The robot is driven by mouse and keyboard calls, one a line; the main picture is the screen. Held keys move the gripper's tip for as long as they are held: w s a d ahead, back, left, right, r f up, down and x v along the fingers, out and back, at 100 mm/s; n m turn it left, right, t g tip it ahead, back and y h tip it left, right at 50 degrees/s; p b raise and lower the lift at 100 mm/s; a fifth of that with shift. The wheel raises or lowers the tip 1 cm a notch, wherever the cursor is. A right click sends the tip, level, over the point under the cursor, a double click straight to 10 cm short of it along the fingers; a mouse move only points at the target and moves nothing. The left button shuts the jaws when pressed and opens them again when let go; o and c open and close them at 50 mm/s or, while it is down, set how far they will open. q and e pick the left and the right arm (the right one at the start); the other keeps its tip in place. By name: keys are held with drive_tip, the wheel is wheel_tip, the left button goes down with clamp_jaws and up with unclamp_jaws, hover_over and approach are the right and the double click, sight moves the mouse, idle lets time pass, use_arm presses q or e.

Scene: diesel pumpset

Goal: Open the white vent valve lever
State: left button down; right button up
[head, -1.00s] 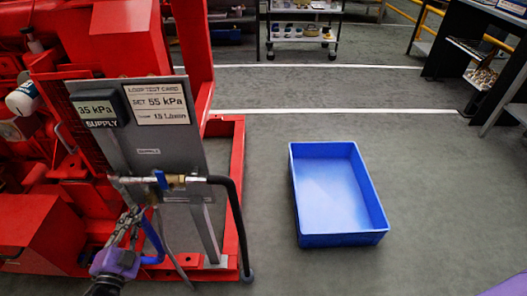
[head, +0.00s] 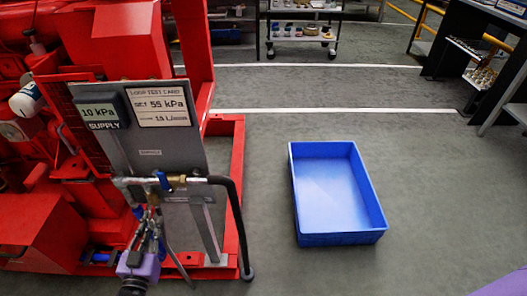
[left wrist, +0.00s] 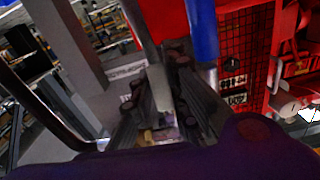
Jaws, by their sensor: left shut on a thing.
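A pale, whitish bar, seemingly the white vent valve lever (left wrist: 160,90), lies between the fingers of my left gripper (left wrist: 165,105) in the left wrist view. In the head view my left gripper (head: 150,218) is just below the brass and steel pipe fitting (head: 178,181) on the grey panel (head: 150,140). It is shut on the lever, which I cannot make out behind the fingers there. A small blue handle (head: 163,180) sits on the fitting above. The supply display (head: 98,111) reads 10 kPa. My right gripper is not in view.
A black hose (head: 236,215) bends down from the fitting's right end to the floor. The red pumpset frame (head: 236,150) stands behind and left of the panel. A blue tray (head: 340,239) lies on the floor to the right, with clear floor around it.

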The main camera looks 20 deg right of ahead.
use_arm(q)
drive_tip(key=shift+s+d+n, duration=0.15)
drive_tip(key=shift+d+n, duration=0.1)
drive_tip(key=shift+n, duration=0.15)
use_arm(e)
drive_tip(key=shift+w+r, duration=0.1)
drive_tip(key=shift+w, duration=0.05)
use_arm(q)
drive_tip(key=shift+d+f, duration=0.1)
drive_tip(key=c, duration=1.7)
unclamp_jaws()
drive_tip(key=shift+s, duration=0.1)
drive_tip(key=v, duration=1.1)
drive_tip(key=shift+s, duration=0.4)
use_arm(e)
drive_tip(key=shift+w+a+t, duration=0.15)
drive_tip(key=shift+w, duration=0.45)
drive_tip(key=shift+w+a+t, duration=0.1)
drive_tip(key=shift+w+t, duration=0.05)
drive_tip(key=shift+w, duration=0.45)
